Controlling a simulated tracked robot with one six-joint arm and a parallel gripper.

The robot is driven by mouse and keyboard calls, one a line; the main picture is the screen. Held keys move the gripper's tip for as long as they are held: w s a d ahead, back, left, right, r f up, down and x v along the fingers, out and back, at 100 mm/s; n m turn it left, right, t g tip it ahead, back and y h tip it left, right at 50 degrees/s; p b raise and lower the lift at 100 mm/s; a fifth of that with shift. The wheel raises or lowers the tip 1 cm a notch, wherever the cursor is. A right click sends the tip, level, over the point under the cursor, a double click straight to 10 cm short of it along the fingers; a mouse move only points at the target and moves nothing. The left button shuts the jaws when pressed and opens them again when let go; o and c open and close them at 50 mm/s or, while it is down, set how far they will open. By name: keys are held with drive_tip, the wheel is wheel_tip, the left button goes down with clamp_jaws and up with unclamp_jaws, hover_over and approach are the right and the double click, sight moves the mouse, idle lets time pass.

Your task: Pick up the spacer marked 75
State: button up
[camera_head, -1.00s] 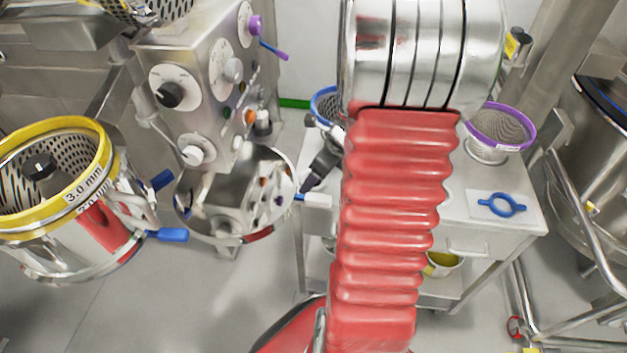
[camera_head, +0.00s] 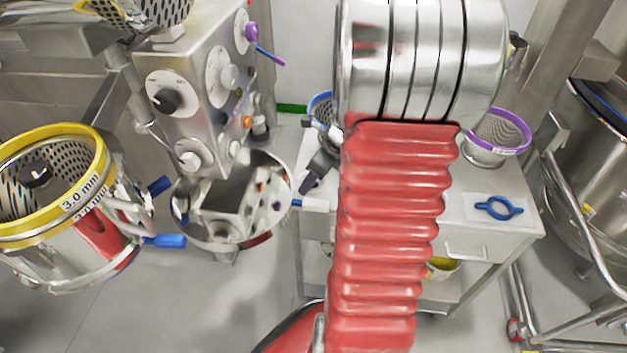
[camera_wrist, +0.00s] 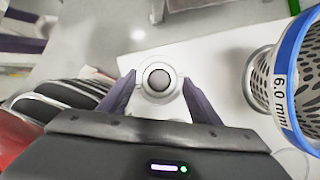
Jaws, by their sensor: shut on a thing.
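In the wrist view, a pale round spacer (camera_wrist: 158,93) with a dark grey round centre sits between the fingers of my gripper (camera_wrist: 158,81). One dark finger is on each side of it, and the gripper is shut on it. I see it from above and cannot read any number on it. In the head view, my gripper (camera_head: 312,182) shows as dark fingers left of my red arm sleeve, by the left edge of the white cart (camera_head: 465,228). The spacer cannot be made out clearly there.
On the cart are a purple-rimmed sieve (camera_head: 500,132), a blue ring with handles (camera_head: 498,207) and a blue-rimmed sieve (camera_head: 320,105), marked 6.0 mm in the wrist view (camera_wrist: 278,85). A yellow-rimmed 3.0 mm basket (camera_head: 88,185) and a steel machine (camera_head: 185,100) stand left.

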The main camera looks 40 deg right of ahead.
wheel_tip(320, 180, up, 9)
drive_tip(key=shift+f, duration=0.15)
